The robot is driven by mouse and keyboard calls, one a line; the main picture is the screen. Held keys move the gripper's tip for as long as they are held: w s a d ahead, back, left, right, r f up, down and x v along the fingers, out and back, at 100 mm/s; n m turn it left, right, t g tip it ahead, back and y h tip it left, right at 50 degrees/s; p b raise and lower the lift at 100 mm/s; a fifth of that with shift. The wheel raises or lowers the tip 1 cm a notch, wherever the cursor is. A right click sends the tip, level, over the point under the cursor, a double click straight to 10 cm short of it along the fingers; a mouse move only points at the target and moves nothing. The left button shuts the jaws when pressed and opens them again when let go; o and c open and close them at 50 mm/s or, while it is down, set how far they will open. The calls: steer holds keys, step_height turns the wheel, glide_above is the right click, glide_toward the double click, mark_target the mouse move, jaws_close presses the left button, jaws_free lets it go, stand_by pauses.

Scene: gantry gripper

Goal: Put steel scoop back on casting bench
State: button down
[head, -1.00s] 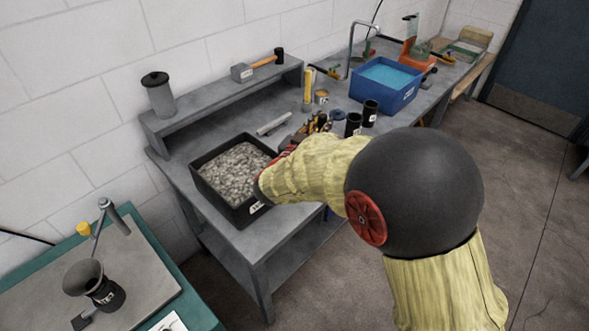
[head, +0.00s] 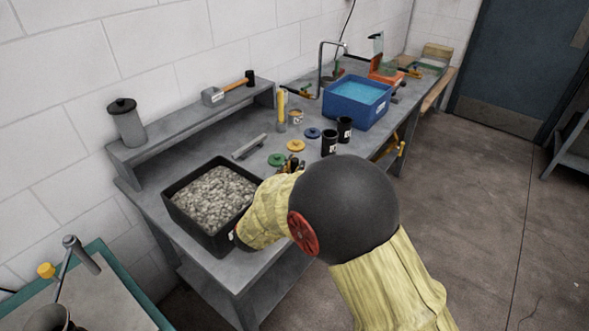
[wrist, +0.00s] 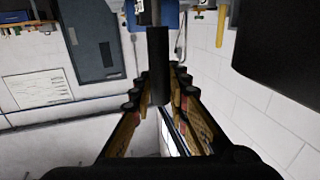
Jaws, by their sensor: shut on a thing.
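My gripper (head: 291,167) is mostly hidden behind my arm in the head view, over the front of the grey bench (head: 232,272). In the wrist view my gripper (wrist: 157,82) has its two fingers on either side of a dark rod-like piece (wrist: 158,62), which looks like the handle of the held steel scoop. The scoop's bowl cannot be made out. I cannot tell from the head view whether the scoop touches the bench. No label shows which bench is the casting bench.
A black bin of grey pebbles (head: 182,216) stands by my forearm. Behind are a grey metal piece (head: 250,146), green (head: 277,160) and yellow (head: 296,146) discs, black cups (head: 329,143) and a blue water tub (head: 352,112). A raised shelf (head: 190,122) runs along the wall.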

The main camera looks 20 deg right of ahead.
steer(key=shift+r, duration=0.1)
steer(key=c, duration=1.7)
jaws_free()
